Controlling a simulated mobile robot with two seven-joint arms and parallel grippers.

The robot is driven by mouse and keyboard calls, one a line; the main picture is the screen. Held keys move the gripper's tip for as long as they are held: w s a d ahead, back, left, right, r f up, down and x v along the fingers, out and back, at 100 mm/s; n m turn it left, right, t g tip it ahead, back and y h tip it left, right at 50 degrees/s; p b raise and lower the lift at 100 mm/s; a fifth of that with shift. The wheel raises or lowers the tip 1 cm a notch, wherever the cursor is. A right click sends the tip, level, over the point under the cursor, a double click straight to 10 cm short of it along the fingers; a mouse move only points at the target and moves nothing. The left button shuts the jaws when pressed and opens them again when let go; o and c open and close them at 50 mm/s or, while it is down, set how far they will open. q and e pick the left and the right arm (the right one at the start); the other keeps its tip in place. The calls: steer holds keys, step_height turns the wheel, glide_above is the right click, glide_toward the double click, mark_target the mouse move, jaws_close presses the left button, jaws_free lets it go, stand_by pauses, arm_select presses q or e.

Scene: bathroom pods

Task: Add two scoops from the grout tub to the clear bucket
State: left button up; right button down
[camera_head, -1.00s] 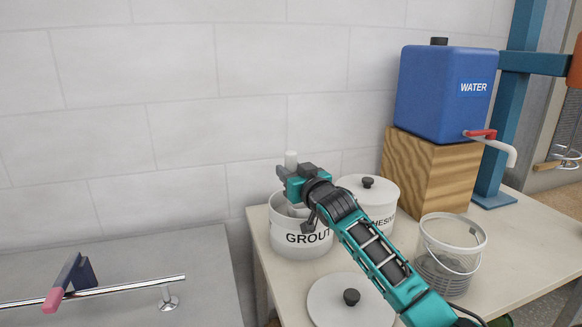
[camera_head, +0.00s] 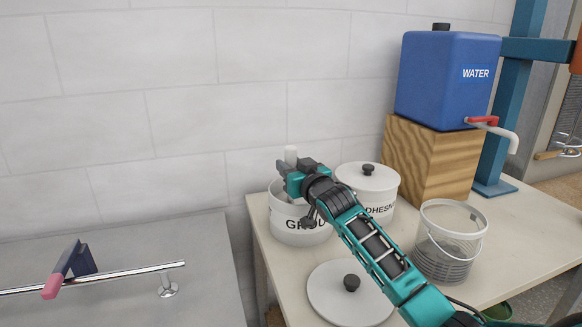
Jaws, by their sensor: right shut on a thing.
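The white grout tub (camera_head: 297,236) stands open at the left of the table, against the tiled wall. My right gripper (camera_head: 286,172) is over the tub's mouth, shut on a white upright handle (camera_head: 291,153), which I take to be the scoop's. The scoop's lower end is hidden by the gripper and tub. The clear bucket (camera_head: 447,243) stands on the right of the table, with a thin wire handle; I cannot tell what it holds. My left gripper is not in view.
A round white lid (camera_head: 337,304) with a black knob lies in front of the grout tub. The lidded adhesive tub (camera_head: 381,200) stands beside it. A blue water tank (camera_head: 446,85) sits on a wooden block (camera_head: 442,165) behind the bucket. A metal rail (camera_head: 125,273) is at left.

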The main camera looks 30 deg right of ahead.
mark_target(291, 147)
stand_by(0.4)
step_height(291, 147, up, 6)
steer(key=p, duration=0.6)
steer(key=shift+r, duration=2.75)
